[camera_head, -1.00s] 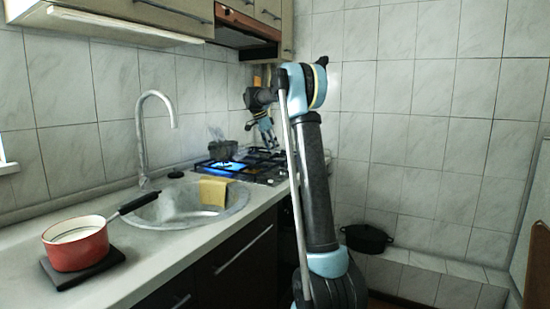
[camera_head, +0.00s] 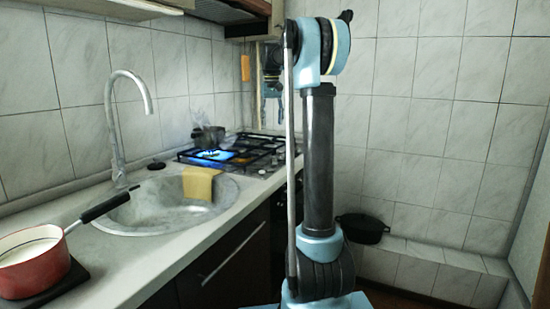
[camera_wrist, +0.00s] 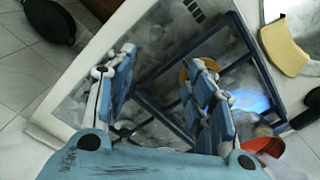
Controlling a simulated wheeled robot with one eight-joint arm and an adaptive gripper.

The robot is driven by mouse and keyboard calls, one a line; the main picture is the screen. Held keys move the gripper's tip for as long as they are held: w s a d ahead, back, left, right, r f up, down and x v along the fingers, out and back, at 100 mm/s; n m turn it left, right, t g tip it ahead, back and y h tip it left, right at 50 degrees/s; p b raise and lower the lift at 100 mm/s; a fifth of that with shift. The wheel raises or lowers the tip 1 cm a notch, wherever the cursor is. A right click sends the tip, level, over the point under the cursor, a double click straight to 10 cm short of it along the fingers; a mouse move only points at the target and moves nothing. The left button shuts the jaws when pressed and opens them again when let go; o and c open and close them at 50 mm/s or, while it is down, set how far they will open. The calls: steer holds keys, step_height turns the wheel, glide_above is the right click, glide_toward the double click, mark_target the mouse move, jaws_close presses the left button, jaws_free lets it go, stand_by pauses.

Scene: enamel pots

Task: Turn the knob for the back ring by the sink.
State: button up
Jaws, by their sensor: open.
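The gas hob (camera_head: 245,152) stands beyond the sink, with a blue flame (camera_head: 214,155) alight on its sink side. In the wrist view the flame (camera_wrist: 252,100) shows right of my gripper (camera_wrist: 160,62), whose two fingers are spread and empty over the dark grates (camera_wrist: 155,105). A short row of dark marks (camera_wrist: 193,11) on the hob's edge may be the knobs; they are too small to tell apart. They lie beyond the fingertips in that picture, and nothing touches them. In the head view my arm largely hides the gripper.
A yellow cloth (camera_head: 201,183) hangs over the rim of the sink (camera_head: 165,218). A dark pot (camera_head: 208,138) stands at the back of the hob. A red pan (camera_head: 32,262) sits left of the sink. A black pot (camera_head: 361,228) rests on the low tiled ledge at right.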

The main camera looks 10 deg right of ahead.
mark_target(274, 161)
steer(key=f, duration=1.7)
steer(key=shift+d+f, duration=0.15)
steer(key=shift+d, duration=0.25)
steer(key=shift+c, duration=0.3)
